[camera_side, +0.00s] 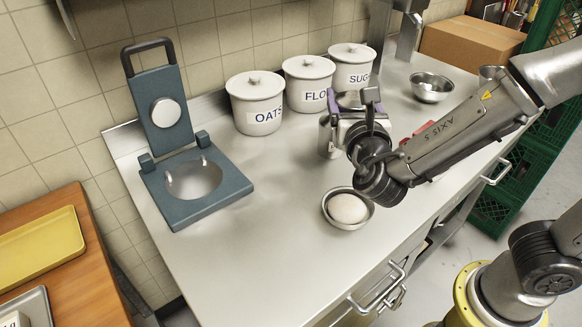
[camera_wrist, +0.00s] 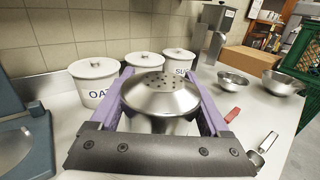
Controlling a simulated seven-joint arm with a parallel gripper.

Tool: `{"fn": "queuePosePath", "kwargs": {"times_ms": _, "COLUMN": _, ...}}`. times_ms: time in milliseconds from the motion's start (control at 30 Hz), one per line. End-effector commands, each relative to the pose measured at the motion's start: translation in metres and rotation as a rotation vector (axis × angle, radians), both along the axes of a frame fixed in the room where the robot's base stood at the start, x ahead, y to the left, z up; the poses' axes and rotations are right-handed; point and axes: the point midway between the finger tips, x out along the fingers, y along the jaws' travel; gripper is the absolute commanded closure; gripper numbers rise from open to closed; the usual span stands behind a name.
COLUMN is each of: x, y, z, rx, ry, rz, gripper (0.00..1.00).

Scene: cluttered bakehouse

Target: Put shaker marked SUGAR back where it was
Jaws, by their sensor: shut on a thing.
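The shaker (camera_wrist: 160,97) is metal with a domed lid pierced by small holes. In the wrist view it stands upright between the purple fingers of my gripper (camera_wrist: 160,82), which is shut on it. No SUGAR lettering shows on it, as its lower body is hidden by my gripper. In the side view my gripper (camera_side: 350,104) is over the middle of the steel counter (camera_side: 270,215), in front of the canisters. My wrist hides much of the shaker there, and I cannot tell whether its base touches the counter.
Lidded white canisters (camera_side: 257,112) marked OATS, FLO… and SUG… line the wall. A blue hinged press (camera_side: 207,200) stands open at left. A bowl (camera_side: 361,222) holding dough is near the front edge. A red item (camera_side: 420,129) and a metal bowl (camera_side: 431,91) lie right. The counter's left-middle is clear.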

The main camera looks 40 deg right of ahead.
Motion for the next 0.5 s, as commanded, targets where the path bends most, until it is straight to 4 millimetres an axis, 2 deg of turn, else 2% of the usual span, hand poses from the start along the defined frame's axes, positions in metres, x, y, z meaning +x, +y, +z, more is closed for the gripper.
{"fn": "queuePosePath", "kwargs": {"times_ms": 233, "x": 0.016, "y": 0.016, "z": -0.019, "rx": 0.000, "ry": -0.001, "rz": 0.025, "gripper": 0.90}}
{"fn": "queuePosePath", "kwargs": {"times_ms": 500, "x": 0.074, "y": 0.024, "z": -0.046, "rx": 0.000, "ry": 0.000, "rz": 0.025, "gripper": 0.90}}
